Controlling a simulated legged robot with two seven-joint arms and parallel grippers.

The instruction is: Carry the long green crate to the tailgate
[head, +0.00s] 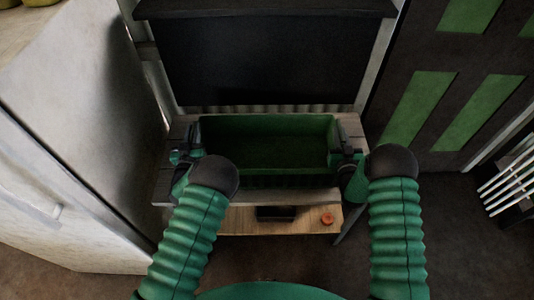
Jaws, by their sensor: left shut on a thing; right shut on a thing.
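The long green crate (266,124) is in the middle of the head view, open at the top, and looks empty inside. It is over a grey wooden table (163,189); I cannot tell whether it rests on the top or is held just above it. My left gripper (192,152) is shut on the crate's left end. My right gripper (343,155) is shut on its right end. The fingertips are partly hidden by my own wrists. I cannot make out the tailgate for certain.
A lower wooden shelf (240,221) below the table carries a dark tray (276,213) and a small orange-red round thing (327,219). A white cabinet (75,150) stands close on the left. A dark panel with green patches (430,95) and a rack of white bars (508,182) are on the right.

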